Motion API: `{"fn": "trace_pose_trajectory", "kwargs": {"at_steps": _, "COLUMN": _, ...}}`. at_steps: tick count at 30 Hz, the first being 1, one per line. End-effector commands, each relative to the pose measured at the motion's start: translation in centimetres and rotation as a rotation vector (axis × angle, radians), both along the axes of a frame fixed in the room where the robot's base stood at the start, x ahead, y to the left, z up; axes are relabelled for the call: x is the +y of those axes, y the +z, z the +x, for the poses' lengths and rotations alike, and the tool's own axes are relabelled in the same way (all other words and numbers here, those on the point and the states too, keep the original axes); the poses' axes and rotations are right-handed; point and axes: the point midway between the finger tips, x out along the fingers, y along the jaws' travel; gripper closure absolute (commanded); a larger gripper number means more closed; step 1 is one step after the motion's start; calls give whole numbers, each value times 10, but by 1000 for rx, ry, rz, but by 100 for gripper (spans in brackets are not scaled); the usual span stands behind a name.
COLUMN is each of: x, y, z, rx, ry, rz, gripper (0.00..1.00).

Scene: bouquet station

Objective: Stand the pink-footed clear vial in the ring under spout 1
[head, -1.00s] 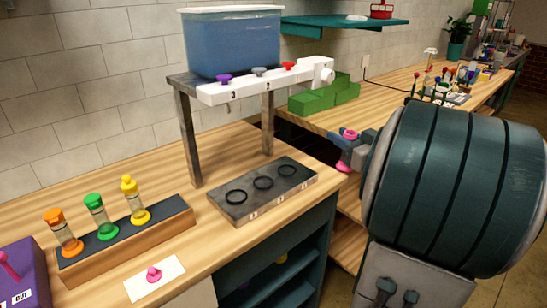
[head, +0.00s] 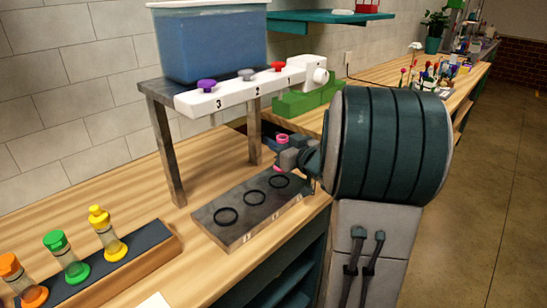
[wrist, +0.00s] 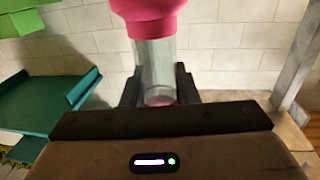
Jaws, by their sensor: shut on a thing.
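My gripper (head: 285,157) is shut on the clear vial, which has a pink cap (head: 282,138) and a pink foot (head: 281,168). The vial looks upright. In the wrist view, its clear body (wrist: 155,62) stands between the fingers, with one pink end large at the top of the picture. In the head view, the foot shows just above the rightmost black ring (head: 279,181), under spout 1; the exact height and depth gap cannot be told. The ring plate (head: 240,238) is grey, with two other empty rings. The spout bar (head: 240,93) carries numbers 3, 2, 1.
A metal leg (head: 170,160) of the tank stand rises at the plate's back left. The blue tank (head: 210,45) sits above. A wooden rack (head: 150,258) holds orange, green and yellow vials at the left. Green boxes (head: 300,102) stand behind my gripper.

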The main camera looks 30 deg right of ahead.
Motion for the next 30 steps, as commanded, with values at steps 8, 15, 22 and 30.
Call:
{"fn": "trace_pose_trajectory", "kwargs": {"at_steps": 8, "x": 5, "y": -22, "z": 9, "rx": 1, "ry": -3, "rz": 2, "gripper": 100}}
{"fn": "trace_pose_trajectory", "kwargs": {"at_steps": 15, "x": 5, "y": -46, "z": 8, "rx": -1, "ry": -4, "rz": -1, "gripper": 100}}
{"fn": "trace_pose_trajectory", "kwargs": {"at_steps": 22, "x": 5, "y": -46, "z": 8, "rx": -2, "ry": -3, "rz": -2, "gripper": 100}}
{"fn": "trace_pose_trajectory", "kwargs": {"at_steps": 30, "x": 5, "y": -49, "z": 8, "rx": 0, "ry": -3, "rz": -1, "gripper": 51}}
